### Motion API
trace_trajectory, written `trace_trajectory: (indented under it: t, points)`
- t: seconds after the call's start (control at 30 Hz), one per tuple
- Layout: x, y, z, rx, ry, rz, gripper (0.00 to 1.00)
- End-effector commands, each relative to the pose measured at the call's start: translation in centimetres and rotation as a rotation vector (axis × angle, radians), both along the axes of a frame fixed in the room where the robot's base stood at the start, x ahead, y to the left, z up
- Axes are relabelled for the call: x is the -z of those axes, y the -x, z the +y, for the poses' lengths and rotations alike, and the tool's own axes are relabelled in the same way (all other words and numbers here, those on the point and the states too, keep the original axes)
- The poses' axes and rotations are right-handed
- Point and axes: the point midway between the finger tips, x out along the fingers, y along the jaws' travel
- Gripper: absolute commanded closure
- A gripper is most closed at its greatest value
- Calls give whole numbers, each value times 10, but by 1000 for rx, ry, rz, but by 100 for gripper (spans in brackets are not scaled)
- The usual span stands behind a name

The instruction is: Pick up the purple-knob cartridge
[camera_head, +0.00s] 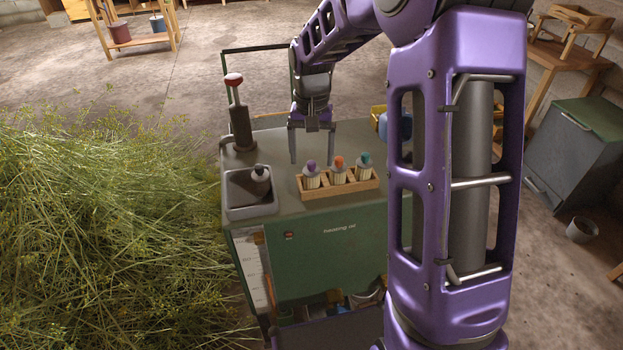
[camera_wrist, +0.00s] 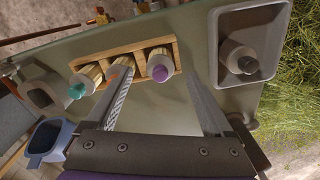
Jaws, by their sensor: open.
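The purple-knob cartridge (camera_head: 311,174) stands upright at the left end of a small wooden rack (camera_head: 345,187) on the green cart's top. In the wrist view the purple-knob cartridge (camera_wrist: 160,65) is at the rack's right end. My gripper (camera_head: 313,158) is open above the cart top, on the far side of the rack. In the wrist view my gripper's fingers (camera_wrist: 158,84) spread apart, with the purple knob showing between them. Nothing is held. Any contact between the fingers and the rack or cartridges cannot be told.
An orange-knob cartridge (camera_head: 338,170) and a teal-knob cartridge (camera_head: 363,168) share the rack. A grey tray (camera_head: 250,210) holding a dark-knobbed piece stands left of the rack. A red-topped pump (camera_head: 238,115) stands behind the tray. Cut herbs (camera_head: 110,230) heap left of the cart (camera_head: 330,255).

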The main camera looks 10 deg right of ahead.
Motion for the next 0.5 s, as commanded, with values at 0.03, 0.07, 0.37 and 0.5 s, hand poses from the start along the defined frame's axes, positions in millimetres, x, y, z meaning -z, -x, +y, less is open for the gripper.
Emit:
trace_trajectory:
  t: [0.03,0.07,0.37,0.5]
  points:
    - [11,0,0,0,-2,5,14]
    - [16,-1,0,0,-2,5,14]
    - [37,-1,0,0,-1,1,14]
    - [37,-1,0,0,0,1,14]
